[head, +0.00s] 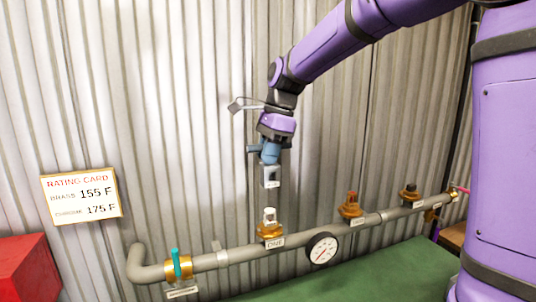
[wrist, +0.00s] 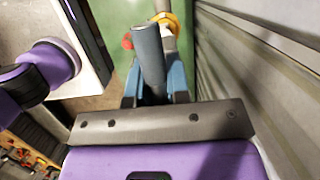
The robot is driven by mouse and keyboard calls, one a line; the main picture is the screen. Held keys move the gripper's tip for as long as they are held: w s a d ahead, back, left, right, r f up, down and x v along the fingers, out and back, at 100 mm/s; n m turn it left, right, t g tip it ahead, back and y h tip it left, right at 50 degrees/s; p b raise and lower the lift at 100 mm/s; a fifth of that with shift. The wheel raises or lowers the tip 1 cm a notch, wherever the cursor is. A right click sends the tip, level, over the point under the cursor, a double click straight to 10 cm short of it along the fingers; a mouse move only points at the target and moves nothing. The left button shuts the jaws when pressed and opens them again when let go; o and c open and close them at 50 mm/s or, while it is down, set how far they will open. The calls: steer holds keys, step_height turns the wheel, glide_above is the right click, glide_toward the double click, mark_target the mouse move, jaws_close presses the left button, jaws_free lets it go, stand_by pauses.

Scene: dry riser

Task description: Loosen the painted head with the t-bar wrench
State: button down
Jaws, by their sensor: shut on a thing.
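My gripper (head: 269,154) is shut on the t-bar wrench, holding it by its grey-blue crossbar (wrist: 149,55). The wrench's pale socket end (head: 271,177) points down and hangs above the left head (head: 270,222), with a clear gap between them. This head has a whitish top and brass base, over a label that seems to read ONE. The middle head (head: 351,205) is orange-brown, and the right head (head: 410,193) is dark brown. I cannot tell for sure which is the painted one. In the wrist view the socket is hidden behind the crossbar and fingers.
A grey pipe (head: 229,257) carries the heads along a corrugated wall. It has a teal-levered valve (head: 178,266) at left and a round gauge (head: 322,248). A rating card (head: 82,196) hangs on the wall. A red box (head: 27,270) stands lower left.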

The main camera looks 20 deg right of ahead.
steer(key=shift+f, duration=2.8)
steer(key=shift+f, duration=2.65)
steer(key=n+g, duration=0.1)
steer(key=n, duration=0.3)
steer(key=shift+s+n, duration=0.1)
steer(key=shift+n, duration=0.2)
steer(key=shift+n+h, duration=0.3)
steer(key=shift+n, duration=0.3)
steer(key=n+g, duration=0.1)
steer(key=n, duration=0.2)
steer(key=shift+m, duration=0.4)
